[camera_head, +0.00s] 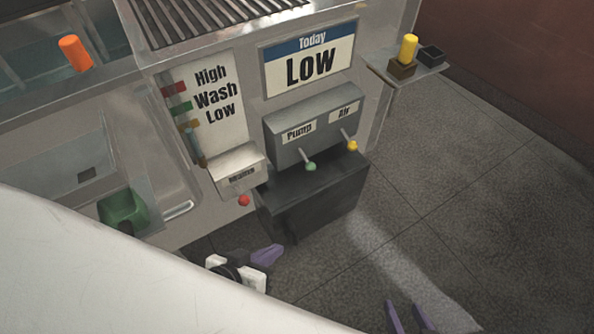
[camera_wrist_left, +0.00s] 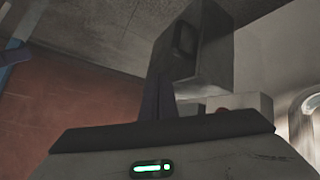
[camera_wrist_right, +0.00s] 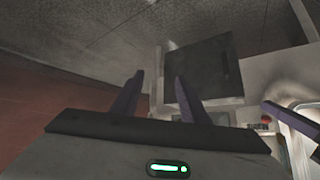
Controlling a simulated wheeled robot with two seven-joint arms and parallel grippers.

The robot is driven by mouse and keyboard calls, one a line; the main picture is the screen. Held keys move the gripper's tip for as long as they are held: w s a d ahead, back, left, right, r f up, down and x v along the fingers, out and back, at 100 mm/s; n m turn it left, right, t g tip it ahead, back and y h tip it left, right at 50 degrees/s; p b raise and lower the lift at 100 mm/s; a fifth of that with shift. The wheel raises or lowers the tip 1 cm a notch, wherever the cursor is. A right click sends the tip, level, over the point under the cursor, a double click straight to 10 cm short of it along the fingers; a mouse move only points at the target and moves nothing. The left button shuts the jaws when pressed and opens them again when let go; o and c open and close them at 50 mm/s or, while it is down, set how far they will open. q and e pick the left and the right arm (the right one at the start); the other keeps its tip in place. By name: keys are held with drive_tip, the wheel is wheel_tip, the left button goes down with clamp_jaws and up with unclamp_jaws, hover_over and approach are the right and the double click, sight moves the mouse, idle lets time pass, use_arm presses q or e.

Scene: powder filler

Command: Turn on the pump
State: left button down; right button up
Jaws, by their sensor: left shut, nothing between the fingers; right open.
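In the head view the pump lever (camera_head: 311,166), a thin rod with a green ball end, sticks out from the grey switch box (camera_head: 287,152) under the "Pump" label (camera_head: 299,132). My left gripper (camera_head: 274,253) is shut and empty, with purple fingers, below and left of the green ball and apart from it. Its fingers also show in the left wrist view (camera_wrist_left: 158,106). My right gripper (camera_head: 409,312) is open and empty at the bottom edge, right of and well below the levers. Its two spread fingers show in the right wrist view (camera_wrist_right: 157,98).
The yellow-ended air lever (camera_head: 352,146) is close right of the pump lever. A red-ended lever (camera_head: 244,200) sticks out lower left from a small box (camera_head: 238,170). A dark box (camera_head: 315,200) juts out below the switches. Floor (camera_head: 455,200) to the right is clear.

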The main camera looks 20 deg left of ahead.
use_arm(q)
drive_tip(key=w+a+n+t+b, duration=0.1)
drive_tip(key=w+n+b, duration=0.1)
drive_tip(key=w+n, duration=0.2)
drive_tip(key=w+a+r+n+t+b, duration=0.1)
drive_tip(key=w+a+n+t+b, duration=0.1)
drive_tip(key=w+n, duration=0.3)
drive_tip(key=w+a+r+n+t+b, duration=0.1)
drive_tip(key=w+n+b, duration=0.2)
drive_tip(key=n, duration=0.7)
drive_tip(key=shift+w+a+r+t+h, duration=0.15)
drive_tip(key=shift+w+t+h, duration=0.2)
drive_tip(key=shift+w, duration=0.3)
drive_tip(key=shift+w+a+r+n, duration=0.15)
drive_tip(key=shift+w+r+n, duration=0.1)
drive_tip(key=shift+n, duration=0.25)
drive_tip(key=shift+r+t, duration=0.1)
drive_tip(key=shift+t, duration=0.15)
